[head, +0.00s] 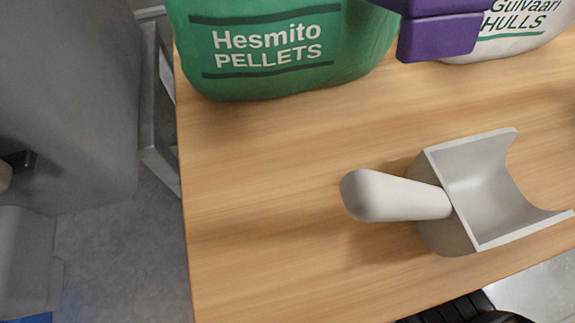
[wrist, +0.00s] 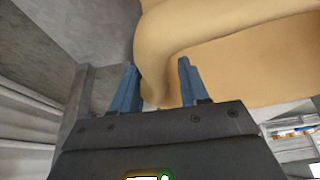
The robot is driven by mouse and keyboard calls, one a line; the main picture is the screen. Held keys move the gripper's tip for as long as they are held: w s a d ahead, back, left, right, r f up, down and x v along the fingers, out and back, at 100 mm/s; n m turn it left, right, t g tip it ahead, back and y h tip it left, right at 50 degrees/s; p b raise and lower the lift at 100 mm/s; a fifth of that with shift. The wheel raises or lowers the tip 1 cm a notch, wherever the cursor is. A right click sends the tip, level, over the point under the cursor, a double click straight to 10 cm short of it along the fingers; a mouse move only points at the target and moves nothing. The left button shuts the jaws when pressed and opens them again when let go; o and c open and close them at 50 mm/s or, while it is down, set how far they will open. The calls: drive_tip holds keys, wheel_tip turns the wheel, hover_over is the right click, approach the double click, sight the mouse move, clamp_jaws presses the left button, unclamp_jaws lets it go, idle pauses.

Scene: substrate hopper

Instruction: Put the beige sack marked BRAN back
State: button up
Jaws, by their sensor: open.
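A large beige sack (wrist: 235,60) fills the upper right of the wrist view. No lettering on it shows, so I cannot read BRAN there. My gripper (wrist: 157,66) is open, its two blue fingers pointing up at the sack. A bulging part of the sack lies between or just beyond the fingers; I cannot tell whether they touch it. Neither the beige sack nor my gripper shows in the head view.
In the head view, a green Hesmito PELLETS sack (head: 285,60) and a white HULLS sack (head: 520,35) stand on a wooden table (head: 270,200). A purple object (head: 440,38) partly covers the white sack. A pale scoop (head: 480,190) lies nearer. Bare floor is left.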

drive_tip(key=p+v, duration=0.2)
drive_tip(key=v, duration=0.4)
drive_tip(key=shift+r, duration=0.2)
